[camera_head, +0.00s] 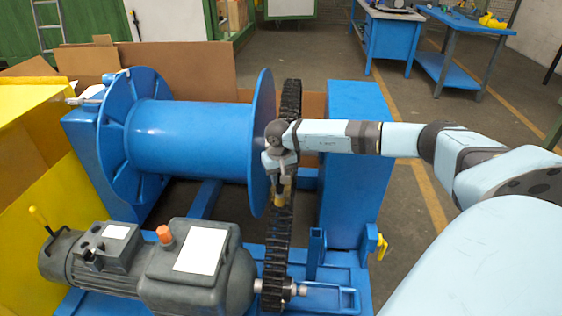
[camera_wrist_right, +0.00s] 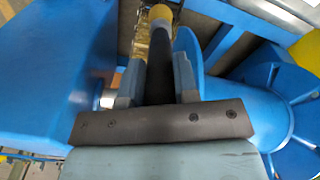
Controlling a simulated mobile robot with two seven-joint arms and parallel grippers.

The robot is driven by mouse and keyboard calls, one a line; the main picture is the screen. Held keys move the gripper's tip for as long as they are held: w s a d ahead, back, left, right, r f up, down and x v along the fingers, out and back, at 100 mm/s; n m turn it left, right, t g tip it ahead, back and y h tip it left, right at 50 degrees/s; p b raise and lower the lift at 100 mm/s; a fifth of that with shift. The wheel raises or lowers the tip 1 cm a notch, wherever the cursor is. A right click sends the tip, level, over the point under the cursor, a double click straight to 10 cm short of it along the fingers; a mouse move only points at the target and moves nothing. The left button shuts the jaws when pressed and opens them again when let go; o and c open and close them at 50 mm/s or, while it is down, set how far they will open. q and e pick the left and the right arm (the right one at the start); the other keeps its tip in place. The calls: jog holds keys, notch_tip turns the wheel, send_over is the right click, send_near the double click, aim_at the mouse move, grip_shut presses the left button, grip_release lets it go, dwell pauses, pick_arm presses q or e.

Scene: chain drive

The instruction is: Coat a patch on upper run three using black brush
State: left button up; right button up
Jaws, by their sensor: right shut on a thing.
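The black chain (camera_head: 275,238) runs from the large toothed wheel (camera_head: 291,100) beside the blue drum down to the small sprocket (camera_head: 273,288) by the motor. My right gripper (camera_head: 280,172) is over the chain's run, between drum and motor. In the right wrist view, my right gripper (camera_wrist_right: 157,80) is shut on the dark handle of the black brush (camera_wrist_right: 159,55). The brush's pale yellow tip (camera_head: 279,198) points down toward the chain; I cannot tell whether it touches. No separate coated patch can be made out. My left gripper is not in view.
The blue drum (camera_head: 190,138) with its flanges stands left of the chain. A blue box column (camera_head: 352,160) stands close on the right. The grey motor (camera_head: 185,265) is in front. Blue workbenches (camera_head: 390,45) stand far behind on open floor.

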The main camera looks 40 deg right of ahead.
jog(key=shift+w+a+r, duration=0.1)
jog(key=shift+w+a, duration=0.05)
jog(key=shift+w, duration=0.15)
jog(key=shift+w+d+r, duration=5)
jog(key=shift+d+r, duration=1.3)
jog(key=shift+r, duration=0.05)
jog(key=shift+s+a+f+p, duration=0.5)
jog(key=shift+s+a+f, duration=1.2)
jog(key=shift+a+f, duration=0.45)
jog(key=shift+s+a+f+p, duration=0.45)
jog(key=shift+s+a+f, duration=1.25)
jog(key=shift+a+f, duration=0.4)
jog(key=shift+s+a+f+p, duration=0.5)
jog(key=shift+s+a+f, duration=1.2)
jog(key=shift+a+f, duration=0.45)
jog(key=shift+r, duration=0.1)
